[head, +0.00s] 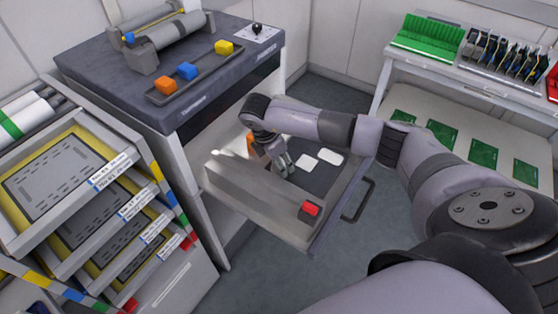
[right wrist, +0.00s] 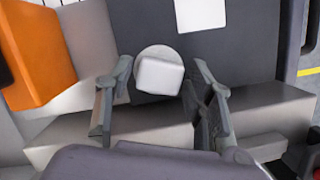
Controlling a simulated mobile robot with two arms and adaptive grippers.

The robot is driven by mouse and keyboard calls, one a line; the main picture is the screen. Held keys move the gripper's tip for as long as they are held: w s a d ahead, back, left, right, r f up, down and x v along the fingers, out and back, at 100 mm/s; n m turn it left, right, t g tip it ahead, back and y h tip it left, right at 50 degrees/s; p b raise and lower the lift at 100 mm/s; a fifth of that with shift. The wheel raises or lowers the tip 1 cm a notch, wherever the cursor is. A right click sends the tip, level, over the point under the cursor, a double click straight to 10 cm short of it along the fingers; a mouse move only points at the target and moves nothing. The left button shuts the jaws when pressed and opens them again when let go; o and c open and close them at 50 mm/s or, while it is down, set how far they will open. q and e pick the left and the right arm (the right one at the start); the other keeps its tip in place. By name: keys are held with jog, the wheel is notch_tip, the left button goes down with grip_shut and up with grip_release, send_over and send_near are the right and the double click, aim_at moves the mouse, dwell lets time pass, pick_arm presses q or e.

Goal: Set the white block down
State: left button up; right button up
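The white block (right wrist: 160,76) shows in the right wrist view, over a pale round spot on the dark drawer floor. My right gripper (right wrist: 160,92) has its two fingers spread on either side of the block, with a visible gap on each side. In the head view my right gripper (head: 282,166) points down into the open drawer (head: 320,178), and I cannot make out the block there. Whether the block touches the floor is hard to tell. My left gripper is not in view.
An orange object (right wrist: 38,55) stands left of the gripper. White patches (head: 330,158) mark the drawer floor. The trolley top holds a tray (head: 165,98) with coloured blocks. A rack (head: 60,185) stands at left.

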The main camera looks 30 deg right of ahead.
jog(key=shift+o, duration=0.3)
jog(key=shift+r, duration=0.2)
jog(key=b+v, duration=0.2)
jog(key=v, duration=0.9)
jog(key=shift+r, duration=0.4)
jog(key=shift+a, duration=0.1)
